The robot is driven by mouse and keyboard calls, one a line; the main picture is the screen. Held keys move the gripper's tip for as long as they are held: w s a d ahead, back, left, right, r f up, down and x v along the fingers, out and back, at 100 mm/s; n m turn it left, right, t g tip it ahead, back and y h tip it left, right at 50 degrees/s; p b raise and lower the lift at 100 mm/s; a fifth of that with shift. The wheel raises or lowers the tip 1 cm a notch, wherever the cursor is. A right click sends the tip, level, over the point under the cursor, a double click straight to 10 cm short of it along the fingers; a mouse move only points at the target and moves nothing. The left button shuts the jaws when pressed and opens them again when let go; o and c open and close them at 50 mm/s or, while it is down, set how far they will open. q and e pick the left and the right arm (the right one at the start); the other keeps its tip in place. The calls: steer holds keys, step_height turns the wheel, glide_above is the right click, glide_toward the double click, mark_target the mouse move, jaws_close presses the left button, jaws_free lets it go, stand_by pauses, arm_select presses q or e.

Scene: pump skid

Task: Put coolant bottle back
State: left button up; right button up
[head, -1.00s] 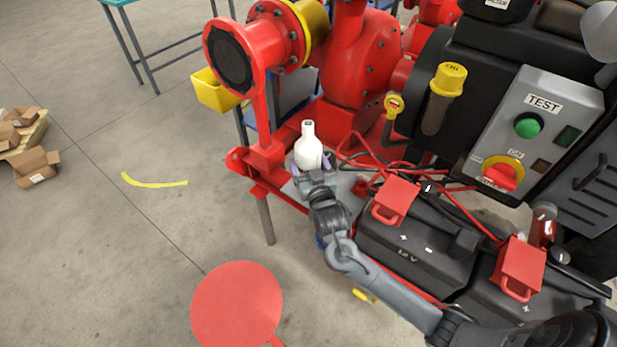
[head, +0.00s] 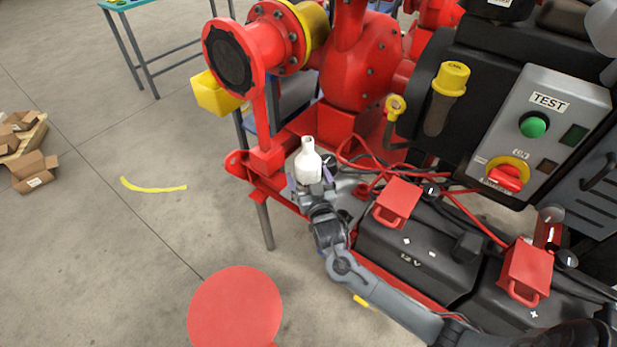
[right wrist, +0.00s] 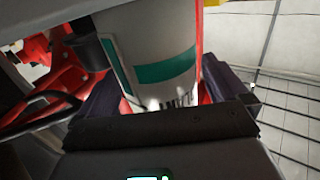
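The white coolant bottle (head: 308,163) stands nearly upright above the grey plate at the left end of the red skid. My right gripper (head: 311,181) reaches in from the lower right, with its fingers on both sides of the bottle's lower part. In the right wrist view the bottle (right wrist: 158,60), with a green label band, fills the space between the two dark fingers (right wrist: 165,95), which appear closed on it. The bottle's base is hidden behind the gripper, so I cannot tell whether it touches the plate. My left gripper is not in view.
Red cables (head: 372,160) and black batteries with red terminal covers (head: 398,203) lie right of the bottle. A red disc (head: 235,308) is in front. Floor at left is mostly open.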

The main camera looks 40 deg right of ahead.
steer(key=shift+r, duration=0.15)
steer(key=shift+s+a, duration=0.1)
steer(key=shift+s, duration=0.1)
steer(key=s+a+f+n+g+y+p, duration=0.25)
steer(key=s+a, duration=0.35)
steer(key=s, duration=0.3)
steer(key=s+a+f+n+g+y+p, duration=0.1)
steer(key=s+a+f+g+y, duration=0.25)
steer(key=s+a, duration=0.35)
steer(key=s+a+n+g+y, duration=0.1)
steer(key=s+g, duration=0.5)
steer(key=s, duration=0.9)
steer(key=shift+s+a+f+n+g+y, duration=0.35)
steer(key=shift+a+n, duration=0.35)
steer(key=shift+n, duration=0.45)
steer(key=shift+r, duration=0.25)
